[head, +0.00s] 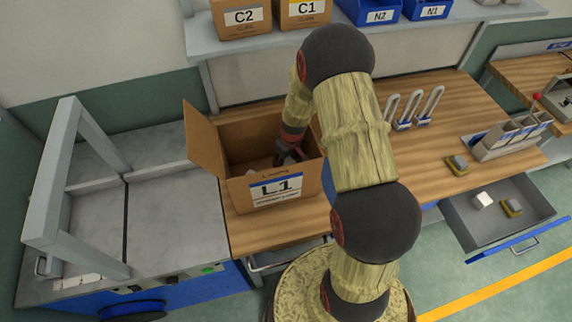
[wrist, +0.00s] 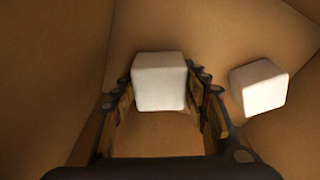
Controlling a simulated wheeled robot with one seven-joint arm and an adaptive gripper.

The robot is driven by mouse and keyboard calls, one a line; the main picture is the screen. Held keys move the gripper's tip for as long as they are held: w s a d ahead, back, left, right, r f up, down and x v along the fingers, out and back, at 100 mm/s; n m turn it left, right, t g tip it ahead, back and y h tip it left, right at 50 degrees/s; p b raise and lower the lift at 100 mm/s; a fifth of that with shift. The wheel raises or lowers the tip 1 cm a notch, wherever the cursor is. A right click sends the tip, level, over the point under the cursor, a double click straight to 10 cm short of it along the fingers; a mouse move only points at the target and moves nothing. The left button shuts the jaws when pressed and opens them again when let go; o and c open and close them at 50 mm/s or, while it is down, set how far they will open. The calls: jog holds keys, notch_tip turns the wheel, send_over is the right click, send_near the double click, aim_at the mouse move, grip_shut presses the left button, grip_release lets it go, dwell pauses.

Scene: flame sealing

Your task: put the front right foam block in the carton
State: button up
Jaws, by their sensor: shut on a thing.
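The open cardboard carton (head: 233,189), labelled L1, stands on the wooden bench left of my arm. My gripper (head: 288,150) reaches down inside it. In the wrist view my gripper (wrist: 160,95) is shut on a white foam block (wrist: 158,82), held between its two fingers. A second white foam block (wrist: 259,87) lies to the right inside the carton, apart from the fingers. Another white block (head: 481,201) lies in the open drawer at the right. Whether the held block touches the carton floor I cannot tell.
The open drawer (head: 470,222) also holds a yellow-grey item (head: 511,208). A similar item (head: 456,165) lies on the bench (head: 423,153), near several padlock-like shackles (head: 404,108). A grey frame machine (head: 150,195) stands left of the carton. Bins stand on the shelf above.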

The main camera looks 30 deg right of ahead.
jog(key=shift+f, duration=0.45)
jog(key=shift+f, duration=0.15)
jog(key=o, duration=0.9)
